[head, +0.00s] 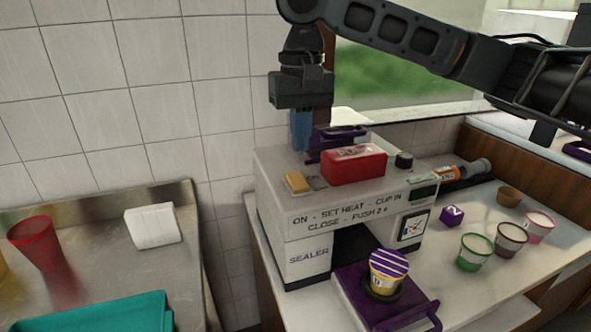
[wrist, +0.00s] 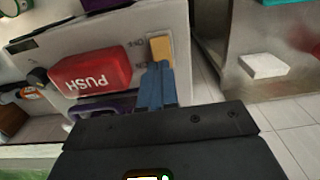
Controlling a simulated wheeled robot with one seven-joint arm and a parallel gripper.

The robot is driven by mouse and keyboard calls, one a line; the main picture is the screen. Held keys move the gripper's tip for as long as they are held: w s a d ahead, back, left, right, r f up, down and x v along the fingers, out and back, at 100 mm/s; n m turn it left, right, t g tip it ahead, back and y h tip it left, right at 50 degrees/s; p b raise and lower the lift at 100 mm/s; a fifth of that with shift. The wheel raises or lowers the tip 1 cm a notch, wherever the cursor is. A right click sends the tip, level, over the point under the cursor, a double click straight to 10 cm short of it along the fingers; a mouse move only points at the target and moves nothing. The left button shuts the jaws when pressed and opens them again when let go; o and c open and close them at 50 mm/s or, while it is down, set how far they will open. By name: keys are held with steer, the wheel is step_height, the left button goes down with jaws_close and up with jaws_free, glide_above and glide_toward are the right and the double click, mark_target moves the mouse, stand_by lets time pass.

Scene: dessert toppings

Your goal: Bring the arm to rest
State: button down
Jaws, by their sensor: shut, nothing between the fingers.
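My gripper (head: 300,132) hangs above the back left of the white sealer machine (head: 272,165), with its blue fingers together and nothing between them. In the wrist view my gripper (wrist: 157,78) points at the machine's top, close to the yellow switch (wrist: 160,48). The red PUSH block (head: 354,165) sits on the machine's top, to the right of the fingers; it also shows in the wrist view (wrist: 90,80). I cannot tell whether the fingertips touch the machine. A cup with a purple-striped lid (head: 389,263) stands in the purple tray (head: 352,290) at the machine's front.
Several cups, among them a green one (head: 475,252) and a pink one (head: 539,226), and a purple cube (head: 451,215) stand on the right counter. On the left steel counter are a red cup (head: 40,243), a white block (head: 152,226) and a teal tray (head: 100,314).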

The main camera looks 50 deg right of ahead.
stand_by(0.5)
steer(key=w+a+f+t+y, duration=0.1)
steer(key=w+a+t+y, duration=0.35)
steer(key=a, duration=0.55)
steer(key=w+a+n+t+y, duration=0.1)
steer(key=w+a+t+y, duration=0.3)
steer(key=a, duration=0.6)
steer(key=w+a+f+t+y, duration=0.1)
steer(key=w+a+t+y, duration=0.3)
steer(key=a, duration=0.7)
steer(key=s+d+f+m+t+h, duration=0.1)
steer(key=s+f+m+t+h, duration=0.1)
steer(key=s+f+h, duration=0.55)
steer(key=s+d+f+m+t+h, duration=0.2)
steer(key=s+f+h, duration=0.2)
steer(key=s+f, duration=0.65)
steer(key=s+d+n+g, duration=0.1)
steer(key=s+d+n, duration=0.2)
steer(key=s, duration=0.9)
steer(key=s+d+n+h+b, duration=0.1)
steer(key=s+d+n, duration=0.3)
steer(key=s, duration=0.9)
steer(key=n, duration=0.2)
steer(key=shift+n+g, duration=0.35)
steer(key=shift+n, duration=0.05)
